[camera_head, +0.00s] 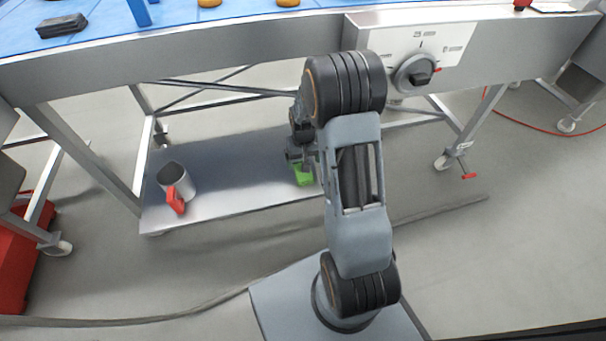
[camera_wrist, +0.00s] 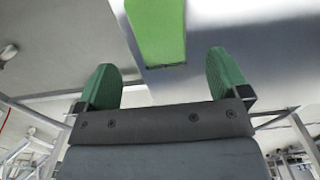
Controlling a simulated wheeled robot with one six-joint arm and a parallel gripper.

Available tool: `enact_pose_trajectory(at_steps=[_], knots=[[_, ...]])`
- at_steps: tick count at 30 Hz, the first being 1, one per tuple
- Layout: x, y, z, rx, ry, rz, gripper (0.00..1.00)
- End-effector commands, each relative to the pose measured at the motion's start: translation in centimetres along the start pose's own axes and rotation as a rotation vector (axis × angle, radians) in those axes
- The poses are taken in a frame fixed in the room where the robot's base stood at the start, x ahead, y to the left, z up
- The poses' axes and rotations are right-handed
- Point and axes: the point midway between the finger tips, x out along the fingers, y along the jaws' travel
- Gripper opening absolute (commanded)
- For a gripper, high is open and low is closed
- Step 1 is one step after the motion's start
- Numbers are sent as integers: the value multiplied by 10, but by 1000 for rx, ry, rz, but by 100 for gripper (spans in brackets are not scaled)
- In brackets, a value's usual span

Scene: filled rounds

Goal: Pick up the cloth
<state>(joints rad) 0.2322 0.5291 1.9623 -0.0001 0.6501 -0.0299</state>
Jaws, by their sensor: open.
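A green cloth (camera_head: 304,176) lies on the low metal shelf under the table, partly hidden by my arm in the head view. In the wrist view the cloth (camera_wrist: 158,30) shows as a flat green strip at the top, cut off by the frame edge. It lies ahead of my gripper (camera_wrist: 165,85), between the lines of its two green fingers. The fingers are wide apart with nothing between them. In the head view my gripper (camera_head: 300,160) is down at the shelf by the cloth; its fingertips are hard to make out there.
The low shelf (camera_head: 230,192) also holds a metal jug (camera_head: 176,180) with a red handle, to the left. The table (camera_head: 200,52) with a control knob (camera_head: 415,75) stands above the shelf. Metal legs and braces frame the space. A cable (camera_head: 130,322) lies on the floor.

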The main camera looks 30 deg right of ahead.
Motion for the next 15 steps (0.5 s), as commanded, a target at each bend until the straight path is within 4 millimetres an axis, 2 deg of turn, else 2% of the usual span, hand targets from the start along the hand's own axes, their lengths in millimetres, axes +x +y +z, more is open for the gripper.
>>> enact_pose_trajectory(at_steps=[5, 15], knots=[[8, -1, 1, -2, -2, 0, 94], [51, -2, 4, -2, -1, 0, 94]])
